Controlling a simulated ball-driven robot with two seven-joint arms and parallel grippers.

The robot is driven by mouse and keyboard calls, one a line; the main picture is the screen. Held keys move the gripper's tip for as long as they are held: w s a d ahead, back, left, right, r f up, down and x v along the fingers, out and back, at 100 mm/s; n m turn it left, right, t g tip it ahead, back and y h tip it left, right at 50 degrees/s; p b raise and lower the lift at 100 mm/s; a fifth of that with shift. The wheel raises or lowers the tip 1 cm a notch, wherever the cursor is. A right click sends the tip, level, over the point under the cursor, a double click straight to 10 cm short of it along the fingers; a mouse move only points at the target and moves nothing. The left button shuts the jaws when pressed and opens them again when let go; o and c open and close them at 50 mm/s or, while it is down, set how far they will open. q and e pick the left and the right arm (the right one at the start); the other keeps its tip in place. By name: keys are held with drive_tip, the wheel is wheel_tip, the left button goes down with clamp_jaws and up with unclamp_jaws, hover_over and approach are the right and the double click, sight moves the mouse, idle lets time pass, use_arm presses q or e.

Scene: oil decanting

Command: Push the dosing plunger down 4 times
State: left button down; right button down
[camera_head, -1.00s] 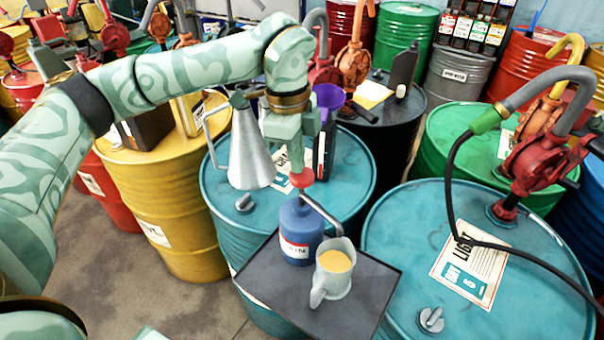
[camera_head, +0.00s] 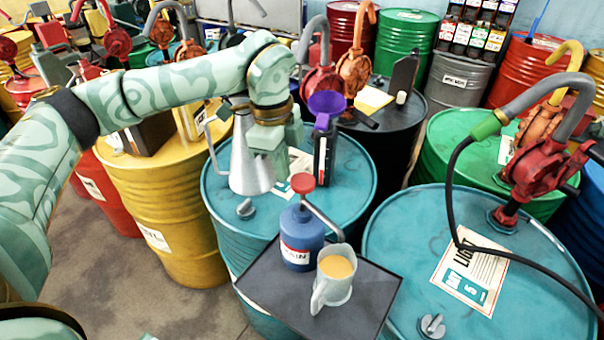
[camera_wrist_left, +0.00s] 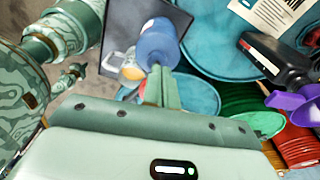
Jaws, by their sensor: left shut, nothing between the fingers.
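The dosing bottle (camera_head: 301,238) is blue with a white label and stands upright on a dark tray (camera_head: 270,288). Its red plunger head (camera_head: 303,183) stands raised above the neck, with a grey spout reaching right over a jug (camera_head: 333,280) of amber liquid. My left gripper (camera_head: 282,176) is shut and empty, pointing down just left of the plunger head, apparently apart from it. My right gripper is not in view.
A metal funnel-shaped can (camera_head: 248,160) and a dark bottle with a purple funnel (camera_head: 326,104) stand on the teal drum behind. Another teal drum (camera_head: 390,250) with a red hand pump (camera_head: 530,160) and black hose is at right.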

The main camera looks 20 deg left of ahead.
use_arm(q)
drive_tip(key=shift+f, duration=0.1)
wheel_tip(320, 180, up, 16)
drive_tip(key=a+p, duration=0.1)
drive_tip(key=shift+a+p, duration=0.3)
drive_tip(key=shift+a, duration=0.05)
idle(1.6)
